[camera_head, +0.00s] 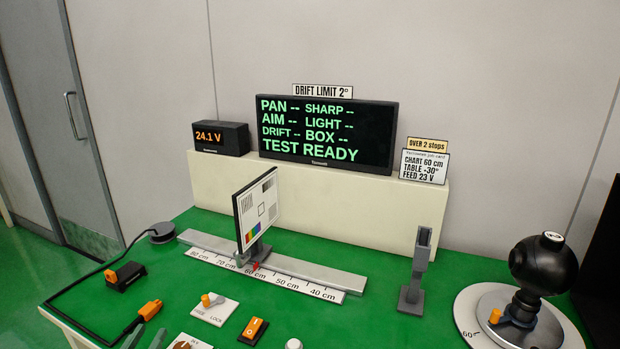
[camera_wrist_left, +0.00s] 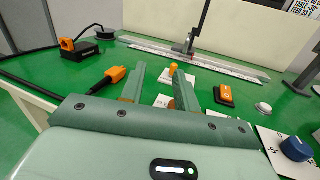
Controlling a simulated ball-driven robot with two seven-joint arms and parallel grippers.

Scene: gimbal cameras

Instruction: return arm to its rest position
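My left gripper (camera_head: 146,336) shows only its green fingertips at the bottom edge of the head view, low at the table's front left. In the left wrist view the left gripper (camera_wrist_left: 158,70) has its two green fingers apart, with nothing between them. An orange cable plug (camera_head: 149,310) lies on the green table just beyond the fingertips in the head view. The plug (camera_wrist_left: 108,80) is left of the fingers in the wrist view, apart from them. The rest of my left arm is out of view. My right gripper is in neither view.
A lock lever plate (camera_head: 214,309) and orange rocker switch (camera_head: 253,330) are close by. Behind are a chart (camera_head: 257,212) on a scaled rail (camera_head: 310,274), a grey post (camera_head: 413,272) and a black camera head (camera_head: 541,263) on a turntable. A black cable (camera_head: 76,285) runs along the left.

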